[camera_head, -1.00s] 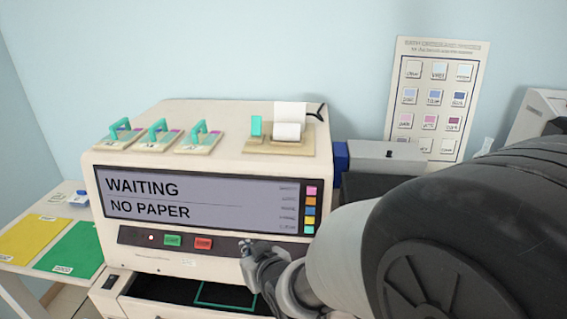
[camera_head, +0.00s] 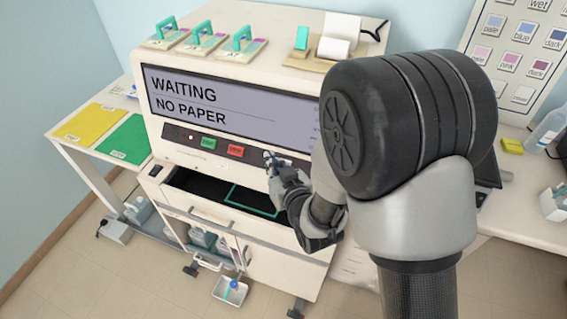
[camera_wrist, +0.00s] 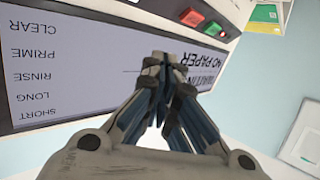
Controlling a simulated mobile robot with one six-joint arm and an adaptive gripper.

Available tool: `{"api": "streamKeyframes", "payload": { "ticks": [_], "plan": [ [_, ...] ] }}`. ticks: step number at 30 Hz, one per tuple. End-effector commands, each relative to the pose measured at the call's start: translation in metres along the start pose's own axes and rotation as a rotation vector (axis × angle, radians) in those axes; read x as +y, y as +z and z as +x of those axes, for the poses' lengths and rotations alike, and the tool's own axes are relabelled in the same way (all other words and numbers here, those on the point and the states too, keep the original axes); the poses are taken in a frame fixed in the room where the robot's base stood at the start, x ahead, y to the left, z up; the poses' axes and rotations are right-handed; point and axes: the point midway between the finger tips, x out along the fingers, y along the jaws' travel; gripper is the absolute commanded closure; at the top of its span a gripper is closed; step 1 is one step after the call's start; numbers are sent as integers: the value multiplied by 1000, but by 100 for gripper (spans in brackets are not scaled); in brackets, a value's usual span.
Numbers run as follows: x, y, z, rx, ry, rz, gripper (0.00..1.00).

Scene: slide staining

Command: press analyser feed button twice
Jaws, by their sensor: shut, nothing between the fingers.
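The analyser (camera_head: 290,83) is a cream machine whose display (camera_head: 225,105) reads WAITING and NO PAPER. Below the display a dark strip carries a green button (camera_head: 208,143) and a red button (camera_head: 235,150); I cannot make out one marked feed. A paper roll (camera_head: 333,47) sits on a tan holder on top, with a teal piece beside it. My gripper (camera_head: 269,157) is shut and empty, at the strip right of the red button; contact cannot be told. In the wrist view its fingertips (camera_wrist: 163,58) are together before the display, with the red button (camera_wrist: 192,17) beyond.
Several slide holders with teal handles (camera_head: 243,38) stand on the machine's top. An open drawer (camera_head: 205,189) juts out under the strip. Yellow (camera_head: 91,123) and green (camera_head: 125,139) mats lie on the left table. My arm covers the display's right side.

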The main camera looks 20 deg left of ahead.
Motion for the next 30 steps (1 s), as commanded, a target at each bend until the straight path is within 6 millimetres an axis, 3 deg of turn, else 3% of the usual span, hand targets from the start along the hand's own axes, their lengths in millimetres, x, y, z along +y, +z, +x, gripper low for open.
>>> {"api": "streamKeyframes", "payload": {
  "ticks": [16,30],
  "plan": [
    [36,38,49,1,2,0,100],
    [43,43,58,-1,1,0,100]
  ]
}}
